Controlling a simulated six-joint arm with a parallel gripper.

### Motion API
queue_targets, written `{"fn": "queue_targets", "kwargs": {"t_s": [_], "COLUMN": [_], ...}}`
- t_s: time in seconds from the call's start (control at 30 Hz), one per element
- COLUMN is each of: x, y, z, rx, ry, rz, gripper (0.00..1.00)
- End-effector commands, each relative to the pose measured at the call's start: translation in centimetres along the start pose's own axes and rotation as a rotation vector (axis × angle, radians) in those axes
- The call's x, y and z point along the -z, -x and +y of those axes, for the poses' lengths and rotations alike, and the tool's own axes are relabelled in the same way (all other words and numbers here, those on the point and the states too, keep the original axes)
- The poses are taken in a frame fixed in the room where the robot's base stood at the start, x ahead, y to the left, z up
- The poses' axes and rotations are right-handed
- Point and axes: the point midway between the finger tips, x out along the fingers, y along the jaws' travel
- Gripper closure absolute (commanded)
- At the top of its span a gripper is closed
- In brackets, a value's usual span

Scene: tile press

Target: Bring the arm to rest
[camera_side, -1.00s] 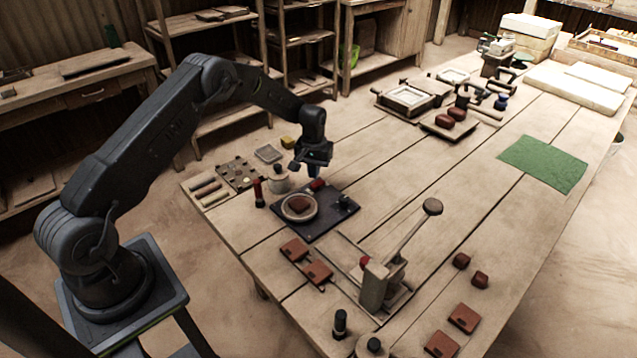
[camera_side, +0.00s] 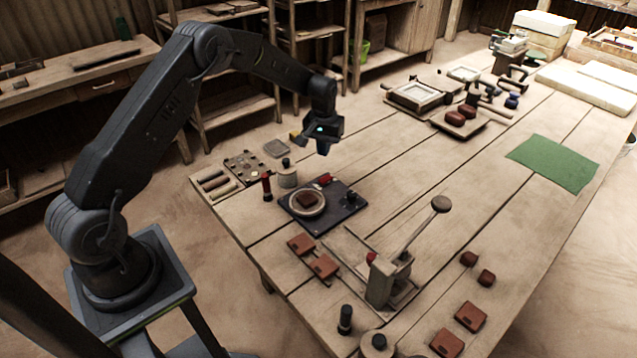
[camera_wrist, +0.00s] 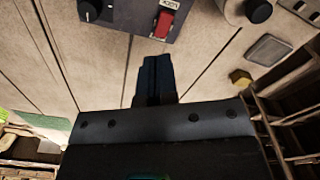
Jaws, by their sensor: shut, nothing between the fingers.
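My gripper (camera_side: 322,147) hangs above the wooden table (camera_side: 400,165), beyond the dark plate device, and touches nothing. In the wrist view its fingers (camera_wrist: 155,68) are together with nothing between them, over bare planks. The dark plate device (camera_side: 338,213) carries a round pale disc with a brown block (camera_side: 309,201) on it and a red switch (camera_side: 325,180). The red switch (camera_wrist: 165,22) also shows at the top of the wrist view. A lever press (camera_side: 383,280) stands at the near part of the table with its handle raised.
Brown tiles (camera_side: 323,265) lie left of the press and more lie at the near right. A green cloth (camera_side: 553,163) lies flat at the right. A frame (camera_side: 415,96) and dark red blocks (camera_side: 456,118) sit farther back. The middle planks are clear.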

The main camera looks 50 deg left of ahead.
Motion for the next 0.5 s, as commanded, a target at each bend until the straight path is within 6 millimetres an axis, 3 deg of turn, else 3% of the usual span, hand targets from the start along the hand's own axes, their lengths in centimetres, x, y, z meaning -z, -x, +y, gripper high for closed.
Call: {"fn": "queue_targets", "kwargs": {"t_s": [0.03, 0.2, 0.37, 0.5], "x": [-0.5, -4.3, -9.1, -14.0], "y": [2.6, 10.6, 16.9, 21.3], "z": [0.5, 1.8, 2.3, 2.1], "rx": [-0.006, -0.023, -0.039, -0.054], "ry": [-0.019, -0.093, -0.164, -0.225], "rz": [0.024, 0.091, 0.154, 0.210], "gripper": [1.00, 1.00, 1.00, 1.00]}}
